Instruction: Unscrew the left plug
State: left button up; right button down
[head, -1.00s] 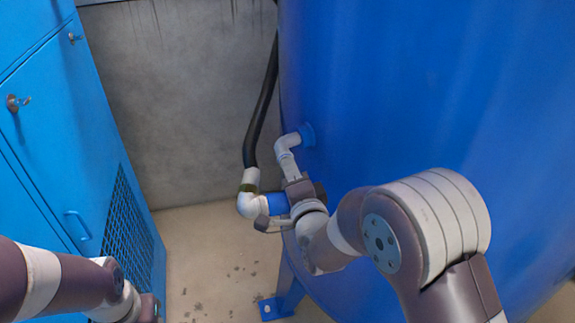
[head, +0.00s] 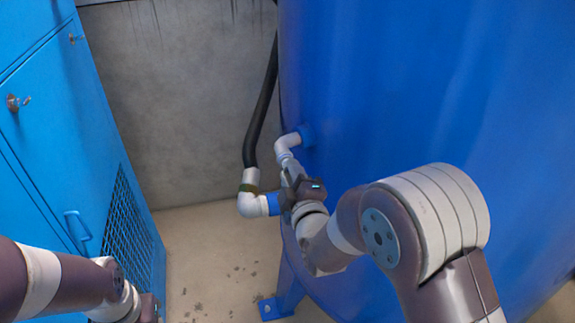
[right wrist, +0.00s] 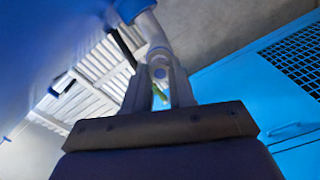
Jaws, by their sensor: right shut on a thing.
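The blue tank (head: 430,100) fills the right of the head view. A pale elbow pipe (head: 287,143) comes out of its side. My right gripper (head: 289,172) is at the lower end of this pipe, and its jaws are shut. In the right wrist view, the fingers (right wrist: 160,78) close on a small part at the end of the pipe (right wrist: 155,40). I take this part to be the left plug; the fingers hide most of it. My left gripper (head: 150,309) is at the bottom left, cut off by the picture edge, away from the tank.
A white elbow (head: 250,205) with a blue section and a black hose (head: 262,110) stands close left of my right gripper. A blue cabinet (head: 60,140) with a grille is at the left. Bare floor (head: 215,250) lies between cabinet and tank.

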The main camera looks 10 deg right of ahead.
jog(key=n, duration=0.9)
jog(key=shift+n, duration=0.3)
jog(key=c, duration=0.9)
grip_release()
jog(key=shift+o, duration=0.2)
